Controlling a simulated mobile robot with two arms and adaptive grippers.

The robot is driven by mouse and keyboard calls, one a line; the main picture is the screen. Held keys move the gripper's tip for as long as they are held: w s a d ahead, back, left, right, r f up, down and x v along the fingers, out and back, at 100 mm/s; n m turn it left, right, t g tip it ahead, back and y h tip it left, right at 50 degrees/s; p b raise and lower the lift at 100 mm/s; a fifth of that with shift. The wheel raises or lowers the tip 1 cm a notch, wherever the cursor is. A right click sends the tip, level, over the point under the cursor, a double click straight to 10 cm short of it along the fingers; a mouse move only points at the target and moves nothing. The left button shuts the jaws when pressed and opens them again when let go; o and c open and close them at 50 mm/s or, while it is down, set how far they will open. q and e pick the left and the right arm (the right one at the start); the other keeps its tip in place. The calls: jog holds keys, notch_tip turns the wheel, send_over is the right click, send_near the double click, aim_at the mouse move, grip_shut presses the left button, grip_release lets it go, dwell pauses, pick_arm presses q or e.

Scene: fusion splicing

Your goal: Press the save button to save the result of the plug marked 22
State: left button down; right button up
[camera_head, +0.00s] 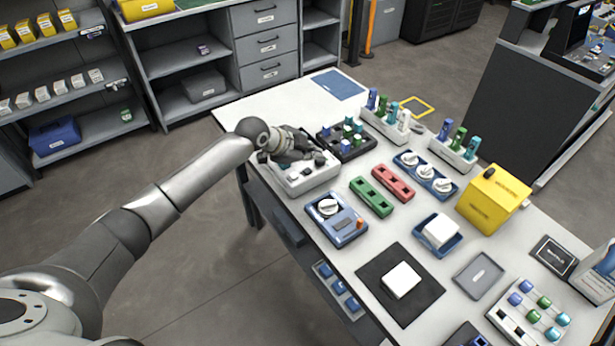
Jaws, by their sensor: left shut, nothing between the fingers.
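My left gripper (298,157) is shut and empty. It is over a pale grey box-shaped device (318,181) at the near left edge of the table, and hides part of its top. I cannot tell whether the fingers touch it. A blue device (348,229) with a white disc and a small orange part stands to its right. No save button label can be read. Coloured plugs stand in a black tray (358,152), a white rack (393,134) and another white rack (446,153). Their numbers are too small to read, so the plug marked 22 cannot be picked out.
Green (372,197) and red (394,183) blocks lie mid-table. A blue tray with white discs (408,158), a yellow box (492,200) and a black mat (373,283) stand further right. The table's far left corner is mostly clear.

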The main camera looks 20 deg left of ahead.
aim_at(310, 172)
pick_arm(q)
jog(key=shift+f+b, duration=0.55)
jog(key=shift+f, duration=0.85)
pick_arm(e)
jog(key=shift+f, duration=1)
pick_arm(q)
jog(key=shift+f, duration=0.4)
pick_arm(e)
jog(key=shift+f, duration=0.25)
pick_arm(q)
jog(key=shift+f+b, duration=0.5)
jog(key=shift+b, duration=0.1)
pick_arm(e)
jog(key=shift+f, duration=0.35)
pick_arm(q)
jog(key=shift+r, duration=0.1)
pick_arm(e)
jog(key=shift+r, duration=0.1)
pick_arm(q)
jog(key=shift+r+p, duration=0.75)
jog(key=shift+r, duration=0.05)
pick_arm(e)
jog(key=shift+r, duration=0.65)
pick_arm(q)
notch_tip(310, 172, up, 5)
jog(key=p, duration=0.4)
jog(key=shift+r, duration=0.1)
pick_arm(e)
notch_tip(310, 172, up, 4)
